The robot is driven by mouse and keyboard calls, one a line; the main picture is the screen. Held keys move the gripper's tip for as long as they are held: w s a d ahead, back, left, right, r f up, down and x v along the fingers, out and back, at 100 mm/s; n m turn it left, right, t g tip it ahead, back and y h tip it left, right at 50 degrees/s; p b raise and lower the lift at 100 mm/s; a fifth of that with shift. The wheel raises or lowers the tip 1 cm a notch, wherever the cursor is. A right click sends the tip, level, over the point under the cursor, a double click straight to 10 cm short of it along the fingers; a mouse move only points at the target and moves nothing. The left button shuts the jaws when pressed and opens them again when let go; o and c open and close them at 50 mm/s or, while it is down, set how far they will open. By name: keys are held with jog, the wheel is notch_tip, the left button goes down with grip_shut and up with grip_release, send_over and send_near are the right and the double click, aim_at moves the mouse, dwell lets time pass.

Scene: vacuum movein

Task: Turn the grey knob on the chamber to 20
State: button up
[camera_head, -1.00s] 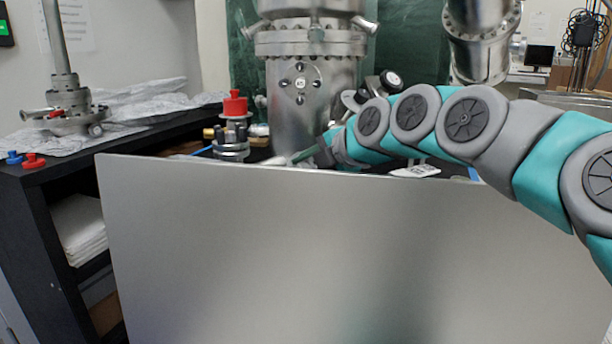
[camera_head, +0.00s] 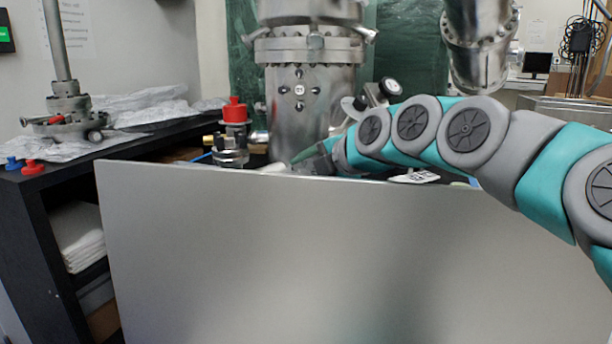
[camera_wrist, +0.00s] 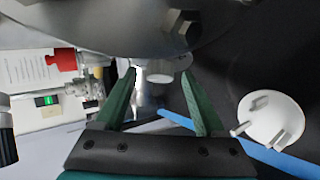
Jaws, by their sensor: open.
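The silver metal chamber (camera_head: 300,108) stands upright at the back centre, with a bolted flange around its upper part. In the wrist view, a pale grey round part (camera_wrist: 160,72), possibly the grey knob, sits under the chamber's large curved metal edge (camera_wrist: 120,22). No scale or number on it can be read. My gripper (camera_wrist: 158,76) is open, its two green fingers apart with the pale part seen between and beyond their tips. Contact cannot be told. In the head view my gripper (camera_head: 297,160) is low beside the chamber, partly hidden by the panel.
A large flat grey panel (camera_head: 340,250) fills the foreground. A red-capped valve (camera_head: 235,112) stands left of the chamber. In the wrist view a white round disc with pegs (camera_wrist: 272,120) and a blue strip (camera_wrist: 285,160) lie to the right.

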jog(key=v, duration=0.7)
jog(key=shift+s+d+r, duration=0.2)
jog(key=shift+s+d, duration=0.05)
jog(key=shift+d, duration=0.05)
